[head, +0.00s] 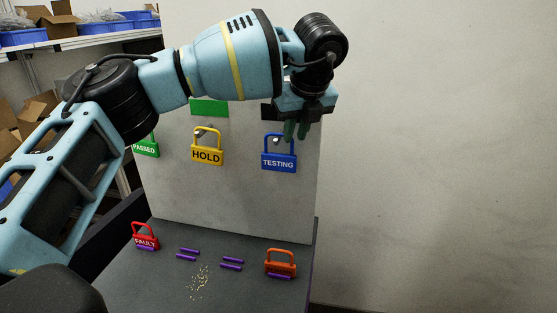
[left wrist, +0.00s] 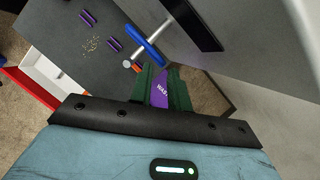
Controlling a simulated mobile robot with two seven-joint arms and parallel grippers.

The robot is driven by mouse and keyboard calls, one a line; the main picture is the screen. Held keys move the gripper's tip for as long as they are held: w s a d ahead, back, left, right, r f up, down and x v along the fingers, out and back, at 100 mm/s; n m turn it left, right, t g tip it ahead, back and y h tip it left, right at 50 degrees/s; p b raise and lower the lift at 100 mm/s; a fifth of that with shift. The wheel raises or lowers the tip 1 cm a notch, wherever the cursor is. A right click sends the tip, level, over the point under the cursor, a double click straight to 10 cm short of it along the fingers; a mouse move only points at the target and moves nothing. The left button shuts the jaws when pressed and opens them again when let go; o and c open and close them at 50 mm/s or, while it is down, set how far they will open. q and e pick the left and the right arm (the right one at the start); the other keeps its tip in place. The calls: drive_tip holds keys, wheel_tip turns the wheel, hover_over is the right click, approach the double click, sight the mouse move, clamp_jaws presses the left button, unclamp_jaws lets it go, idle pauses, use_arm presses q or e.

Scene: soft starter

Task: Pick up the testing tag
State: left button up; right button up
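The blue testing tag (head: 279,153), shaped like a padlock and lettered TESTING, hangs on a peg at the right of the upright grey panel (head: 225,190). In the left wrist view the blue tag (left wrist: 146,45) shows from above, with a metal peg through it. My left gripper (head: 296,129) is just above and right of the tag in the head view, its dark green fingers pointing down and parted. In the left wrist view a purple surface lettered "WAS" (left wrist: 161,90) shows between the fingers; I cannot tell how far behind them it is. My right gripper is not in view.
A yellow HOLD tag (head: 207,152) and a green PASSED tag (head: 146,148) hang to the left. A red FAULT tag (head: 145,242) and an orange tag (head: 280,268) are at the dark table (head: 225,300), among purple bars. A pale wall (head: 440,150) stands right.

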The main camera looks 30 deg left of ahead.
sight(293, 144)
use_arm(q)
drive_tip(key=x, duration=0.3)
drive_tip(key=shift+w+f, duration=0.15)
drive_tip(key=shift+f, duration=0.05)
clamp_jaws()
